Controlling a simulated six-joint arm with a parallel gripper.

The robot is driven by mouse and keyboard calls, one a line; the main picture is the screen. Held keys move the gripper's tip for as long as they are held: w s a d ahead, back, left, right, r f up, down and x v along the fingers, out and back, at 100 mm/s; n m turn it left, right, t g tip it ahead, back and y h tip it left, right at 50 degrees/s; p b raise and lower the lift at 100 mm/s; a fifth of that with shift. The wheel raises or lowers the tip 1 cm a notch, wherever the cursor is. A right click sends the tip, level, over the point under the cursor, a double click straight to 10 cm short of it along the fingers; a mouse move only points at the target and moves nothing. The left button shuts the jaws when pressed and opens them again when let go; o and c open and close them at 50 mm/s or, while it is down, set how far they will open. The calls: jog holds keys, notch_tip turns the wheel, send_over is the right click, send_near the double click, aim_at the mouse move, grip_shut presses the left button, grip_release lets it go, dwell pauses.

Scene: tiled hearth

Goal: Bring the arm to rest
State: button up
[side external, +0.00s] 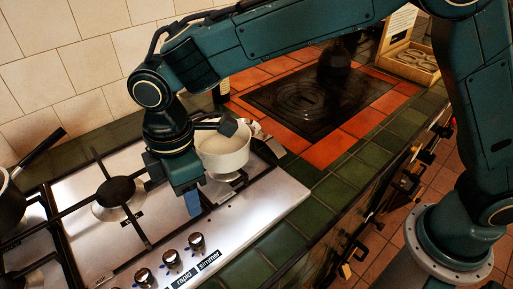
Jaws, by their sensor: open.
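My gripper (192,203) points down over the front right part of the steel gas hob (262,200). Its jaws are open, and I see nothing held between them. A white pot (222,152) stands on the hob's right rear burner, just behind and to the right of my gripper in the picture. My wrist hides part of the pot's left side. I cannot tell how far the fingertips are above the hob.
Knobs (171,260) line the hob's front edge. A dark pan (10,198) sits at the far left. A black plate (310,98) set in orange tiles bears a dark kettle-like object (334,66). A wooden box (408,62) stands behind. Green tiles (330,190) at right are clear.

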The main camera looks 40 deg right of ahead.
jog(key=s+d+r+m+t, duration=0.15)
jog(key=d+r+m, duration=0.35)
jog(key=d, duration=0.5)
jog(key=s+d+r+m+t, duration=0.1)
jog(key=s+d+r+m, duration=0.1)
jog(key=d+r, duration=0.65)
jog(key=s+d+f+m+t, duration=0.1)
jog(key=s+d+m+t, duration=0.2)
jog(key=s+d+m, duration=0.6)
jog(key=s+d, duration=0.6)
jog(key=d, duration=0.1)
jog(key=shift+s+d+f, duration=0.15)
jog(key=shift+s+f, duration=0.2)
grip_shut()
dwell(1.3)
